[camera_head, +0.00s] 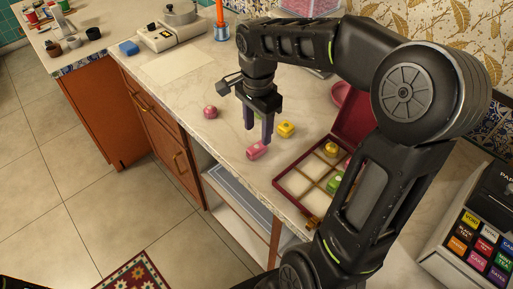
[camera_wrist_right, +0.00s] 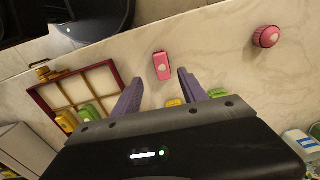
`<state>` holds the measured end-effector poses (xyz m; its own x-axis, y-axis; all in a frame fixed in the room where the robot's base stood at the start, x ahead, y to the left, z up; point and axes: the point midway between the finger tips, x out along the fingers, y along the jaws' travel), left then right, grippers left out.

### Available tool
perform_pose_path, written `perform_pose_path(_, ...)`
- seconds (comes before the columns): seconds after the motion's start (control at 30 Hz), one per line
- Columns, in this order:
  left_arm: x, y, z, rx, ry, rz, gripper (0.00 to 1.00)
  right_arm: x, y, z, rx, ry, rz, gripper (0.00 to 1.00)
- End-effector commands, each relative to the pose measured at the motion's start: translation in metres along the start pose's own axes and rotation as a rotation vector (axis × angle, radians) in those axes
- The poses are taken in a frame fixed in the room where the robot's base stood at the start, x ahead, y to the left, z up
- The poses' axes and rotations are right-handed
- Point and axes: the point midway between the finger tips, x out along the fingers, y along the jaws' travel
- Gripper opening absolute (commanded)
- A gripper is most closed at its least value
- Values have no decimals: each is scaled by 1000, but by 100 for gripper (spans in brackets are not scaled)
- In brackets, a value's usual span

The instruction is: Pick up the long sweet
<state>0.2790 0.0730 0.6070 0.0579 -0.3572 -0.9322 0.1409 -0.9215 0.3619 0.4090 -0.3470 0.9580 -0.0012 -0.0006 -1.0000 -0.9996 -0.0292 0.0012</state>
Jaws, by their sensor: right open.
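The long sweet, a pink block with a pale mark on top (camera_head: 257,150), lies on the pale counter near its front edge. In the right wrist view the long sweet (camera_wrist_right: 162,66) shows just beyond the fingertips, roughly midway between them. My right gripper (camera_head: 258,138) points down at it with its fingers apart and nothing held. In the wrist view the purple fingers of the right gripper (camera_wrist_right: 161,80) are spread wide. Whether the fingertips are level with the sweet cannot be told. My left gripper is not in view.
A yellow sweet (camera_head: 286,129) lies close behind the right gripper, with a green sweet (camera_wrist_right: 217,93) near it. A round pink sweet (camera_head: 210,112) lies to the left. An open compartment box (camera_head: 277,170) holding several sweets stands to the right.

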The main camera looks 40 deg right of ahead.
Motion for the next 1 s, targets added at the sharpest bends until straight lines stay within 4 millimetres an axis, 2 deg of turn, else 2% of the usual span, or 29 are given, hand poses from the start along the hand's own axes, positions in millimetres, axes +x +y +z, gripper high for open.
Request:
perform_pose_path(0.1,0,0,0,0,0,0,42,9,0,0,0,0,0,50)
perform_pose_path(0.47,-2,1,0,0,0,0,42,14,-1,0,0,-1,1,50)
perform_pose_path(0.8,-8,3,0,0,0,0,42,58,-4,-1,0,-1,1,50)
perform_pose_path(1.0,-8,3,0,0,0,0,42,62,-5,0,-1,-1,-1,50)
